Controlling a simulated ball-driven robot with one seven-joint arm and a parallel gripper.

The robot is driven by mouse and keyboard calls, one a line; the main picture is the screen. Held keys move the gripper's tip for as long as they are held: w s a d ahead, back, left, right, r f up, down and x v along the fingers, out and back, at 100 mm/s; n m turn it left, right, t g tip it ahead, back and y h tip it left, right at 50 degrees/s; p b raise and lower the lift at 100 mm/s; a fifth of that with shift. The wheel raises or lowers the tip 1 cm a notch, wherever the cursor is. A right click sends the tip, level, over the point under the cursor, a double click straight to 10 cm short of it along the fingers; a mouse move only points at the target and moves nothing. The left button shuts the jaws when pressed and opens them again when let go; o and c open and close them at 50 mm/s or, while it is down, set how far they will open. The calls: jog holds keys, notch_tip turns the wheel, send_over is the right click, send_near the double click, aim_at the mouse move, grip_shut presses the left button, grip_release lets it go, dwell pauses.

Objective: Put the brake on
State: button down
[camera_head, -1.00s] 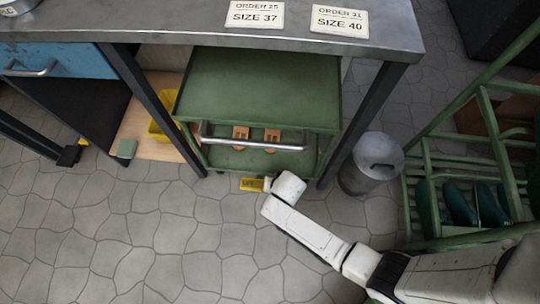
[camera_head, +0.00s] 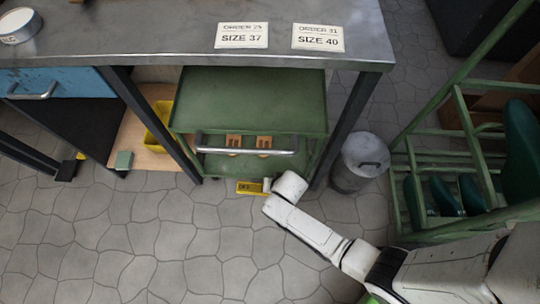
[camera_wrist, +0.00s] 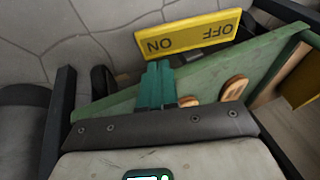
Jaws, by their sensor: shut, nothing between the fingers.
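The green cart (camera_head: 255,96) stands under the metal workbench, with its silver handle (camera_head: 215,143) facing me. The yellow brake pedal (camera_head: 250,188) is low at the cart's front, near the floor. In the wrist view, the pedal (camera_wrist: 188,36) appears upside down, with ON on its left half and OFF on its right. My gripper's teal fingers (camera_wrist: 158,68) are shut and empty, with their tips at the pedal's lower edge by the ON half. I cannot tell whether they touch it. In the head view, my white wrist hides the fingers and the pedal's right end.
The workbench (camera_head: 190,38) has a leg on each side of the cart. A grey bin (camera_head: 352,168) stands right of the cart, near my arm. A green rack (camera_head: 440,225) with dark green items is at the right. The tiled floor in front is clear.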

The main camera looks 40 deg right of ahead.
jog(key=p+v, duration=0.4)
jog(key=v, duration=0.6)
jog(key=shift+s+d+p, duration=0.2)
jog(key=shift+p, duration=0.2)
